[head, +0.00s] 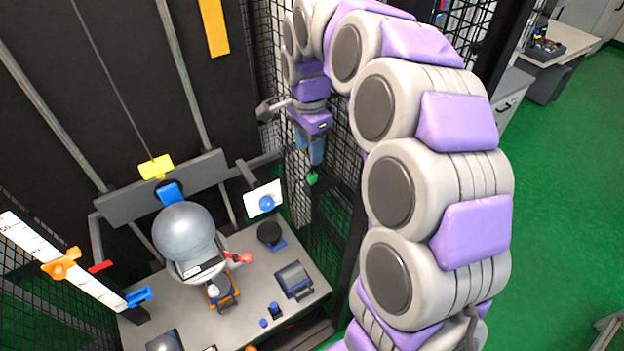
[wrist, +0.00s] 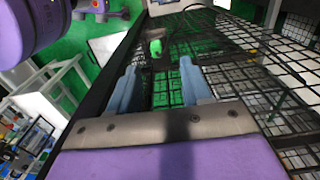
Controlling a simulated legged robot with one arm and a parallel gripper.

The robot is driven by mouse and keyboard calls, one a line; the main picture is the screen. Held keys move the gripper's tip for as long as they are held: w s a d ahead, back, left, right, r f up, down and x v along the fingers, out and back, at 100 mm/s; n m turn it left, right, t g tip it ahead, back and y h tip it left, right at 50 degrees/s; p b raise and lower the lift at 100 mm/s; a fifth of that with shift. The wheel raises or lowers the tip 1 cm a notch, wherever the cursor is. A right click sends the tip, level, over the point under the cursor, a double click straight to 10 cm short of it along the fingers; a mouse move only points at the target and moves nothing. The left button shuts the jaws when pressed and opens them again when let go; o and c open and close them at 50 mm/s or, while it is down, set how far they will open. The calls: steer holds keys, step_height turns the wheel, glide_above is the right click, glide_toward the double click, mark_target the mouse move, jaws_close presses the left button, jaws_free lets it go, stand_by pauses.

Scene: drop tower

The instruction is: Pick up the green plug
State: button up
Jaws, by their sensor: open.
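The green plug (head: 312,178) shows in the head view just below my gripper (head: 311,160), close to the black mesh wall. In the wrist view the green plug (wrist: 156,47) is small and lies ahead of the fingertips, a little left of the middle of the gap. My gripper (wrist: 158,75) is open, with its two blue-grey fingers apart and nothing between them. The plug is beyond the fingertips and appears apart from them. What holds the plug up is hard to make out.
Black mesh (wrist: 245,60) runs close along the right of my gripper in the wrist view. A grey bench (head: 240,295) with a large grey ball (head: 184,231) and several small devices stands lower left in the head view. Green floor (head: 570,180) is open at the right.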

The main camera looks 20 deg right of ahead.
mark_target(312, 173)
step_height(312, 173, down, 3)
steer(key=shift+r, duration=0.15)
steer(key=shift+s+d+f+b, duration=0.1)
steer(key=shift+d+f+b, duration=0.1)
steer(key=shift+f, duration=1.15)
steer(key=shift+s+d+f+b, duration=0.1)
steer(key=shift+f+b, duration=0.1)
steer(key=shift+f, duration=1.1)
steer(key=shift+c, duration=0.3)
steer(key=c, duration=0.8)
steer(key=shift+r, duration=0.1)
steer(key=shift+c, duration=0.2)
